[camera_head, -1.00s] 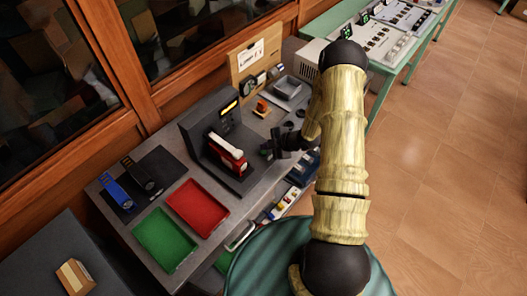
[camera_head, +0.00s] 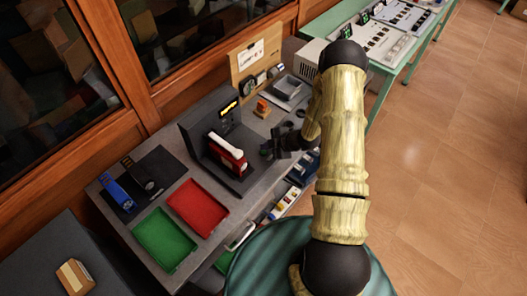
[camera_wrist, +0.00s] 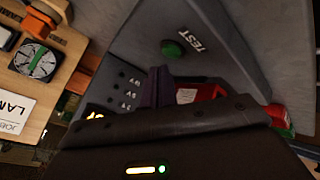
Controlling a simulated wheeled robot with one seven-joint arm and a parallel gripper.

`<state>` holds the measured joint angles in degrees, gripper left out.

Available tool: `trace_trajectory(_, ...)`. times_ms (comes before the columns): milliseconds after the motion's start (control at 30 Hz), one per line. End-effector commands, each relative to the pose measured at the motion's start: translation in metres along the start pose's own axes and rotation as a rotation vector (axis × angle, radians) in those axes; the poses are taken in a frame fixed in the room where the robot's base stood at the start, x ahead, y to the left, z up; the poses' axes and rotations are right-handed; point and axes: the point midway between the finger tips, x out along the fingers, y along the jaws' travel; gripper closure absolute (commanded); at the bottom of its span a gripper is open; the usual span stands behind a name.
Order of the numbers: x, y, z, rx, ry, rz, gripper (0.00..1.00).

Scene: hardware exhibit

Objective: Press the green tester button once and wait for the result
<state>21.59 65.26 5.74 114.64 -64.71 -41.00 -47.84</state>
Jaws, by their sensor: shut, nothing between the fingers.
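The dark grey tester (camera_head: 205,135) stands on the grey workbench, with a small lit yellow display on its upright part. A red and white item (camera_head: 228,152) sits in it. The green button (camera_wrist: 173,49) shows in the wrist view, on a grey surface beside the word TEST. In the head view I cannot make the button out. My gripper (camera_head: 267,149) is shut and empty, just right of the tester. In the wrist view its dark body fills the bottom; I cannot tell whether the fingertips touch anything.
A red tray (camera_head: 197,205) and a green tray (camera_head: 164,240) lie in front of the tester. A dark mat (camera_head: 160,165) with watch-like items is to the left. A wooden board (camera_head: 247,62) stands behind. Several small items lie near my gripper's right side.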

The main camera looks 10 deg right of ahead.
Motion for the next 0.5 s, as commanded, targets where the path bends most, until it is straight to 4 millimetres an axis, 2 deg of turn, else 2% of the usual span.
trace_trajectory(500, 0.0056, -0.0043, 0.0038, 0.000, 0.000, 0.000, 1.00)
